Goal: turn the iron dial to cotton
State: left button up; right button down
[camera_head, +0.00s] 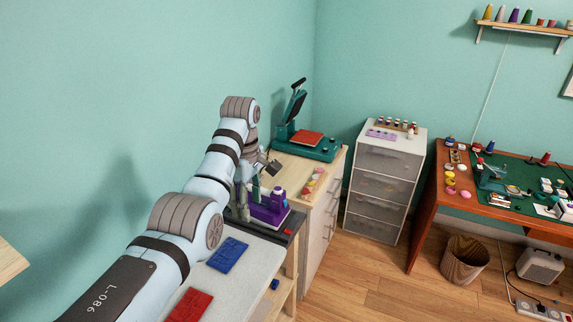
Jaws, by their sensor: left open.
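A purple iron (266,211) stands on a dark rest (288,228) at the far end of the pale ironing surface (250,266). A lighter lilac part shows on its upper right. I cannot make out the dial or its setting; it is too small or hidden. My left gripper (250,195) is open and points down at the left side of the iron, very close to it. I cannot tell whether it touches. My left arm hides part of the surface. My right gripper is not in view.
Folded blue cloth (228,254) and red cloth (190,306) lie on the ironing surface. Behind the iron, a wooden cabinet (290,169) carries a green heat press (318,148). A drawer unit (384,182) and a worktable (428,196) stand right.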

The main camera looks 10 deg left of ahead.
aim_at(278, 191)
jog(key=i, duration=0.9)
jog(key=z, duration=0.15)
